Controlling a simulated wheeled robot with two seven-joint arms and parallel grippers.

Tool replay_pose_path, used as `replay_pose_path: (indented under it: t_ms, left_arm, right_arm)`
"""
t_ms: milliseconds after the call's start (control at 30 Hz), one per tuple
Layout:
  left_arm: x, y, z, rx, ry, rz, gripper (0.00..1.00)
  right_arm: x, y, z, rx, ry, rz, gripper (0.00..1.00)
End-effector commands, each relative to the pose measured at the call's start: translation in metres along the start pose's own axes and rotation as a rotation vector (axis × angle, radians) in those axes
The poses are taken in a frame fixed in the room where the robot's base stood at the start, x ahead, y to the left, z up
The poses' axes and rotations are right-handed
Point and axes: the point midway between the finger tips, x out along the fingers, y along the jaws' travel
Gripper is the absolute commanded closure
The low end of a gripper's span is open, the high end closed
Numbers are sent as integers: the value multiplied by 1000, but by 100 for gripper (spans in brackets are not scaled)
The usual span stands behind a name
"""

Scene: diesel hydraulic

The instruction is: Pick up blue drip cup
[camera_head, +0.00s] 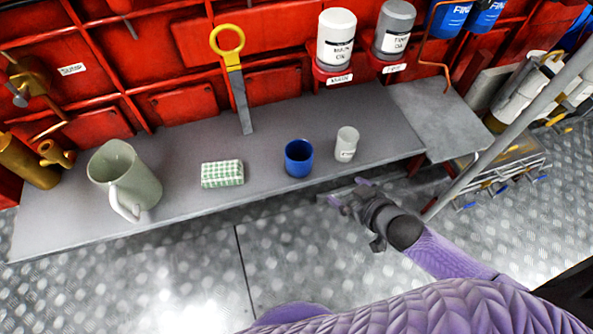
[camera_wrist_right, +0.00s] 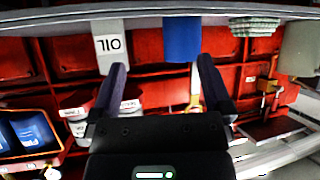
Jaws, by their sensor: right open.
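The blue drip cup (camera_head: 299,158) stands upright on the grey shelf (camera_head: 268,175), near its front edge. My right gripper (camera_head: 350,191) is open and empty, in front of the shelf edge, to the right of the blue cup and nearer to me. In the right wrist view, which looks upside down, the blue cup (camera_wrist_right: 182,38) is beyond the two spread fingertips (camera_wrist_right: 161,72) and apart from them. My left gripper is not in view.
A pale cup (camera_head: 346,144) stands just right of the blue cup; the wrist view shows OIL on it. A green checkered block (camera_head: 222,174) and a pale green jug (camera_head: 124,180) stand to the left. A yellow-handled tool (camera_head: 238,85) leans behind. A pole (camera_head: 500,145) rises at the right.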

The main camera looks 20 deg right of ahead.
Motion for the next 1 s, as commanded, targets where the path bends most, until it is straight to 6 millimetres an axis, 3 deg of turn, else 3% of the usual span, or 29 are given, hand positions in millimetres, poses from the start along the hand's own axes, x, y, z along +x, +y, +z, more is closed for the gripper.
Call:
replay_pose_path:
  t_ms: [33,100,233,467,600,733,967,1000]
  left_arm:
    - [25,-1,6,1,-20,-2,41]
    - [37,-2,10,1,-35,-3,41]
    - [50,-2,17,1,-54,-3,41]
    - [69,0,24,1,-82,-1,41]
    - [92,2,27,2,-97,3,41]
    - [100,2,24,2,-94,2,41]
    - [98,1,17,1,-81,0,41]
    - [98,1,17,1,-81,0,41]
  right_arm:
    - [13,-5,3,-4,44,-33,0]
    - [18,-11,-12,-5,105,-74,0]
    - [30,-19,-28,-3,157,-113,0]
    - [67,-24,-36,-2,158,-113,0]
    - [98,-28,-38,-3,157,-113,0]
    - [113,-30,-43,-2,155,-112,0]
    - [113,-30,-48,-3,157,-111,0]
    - [113,-30,-48,-3,157,-111,8]
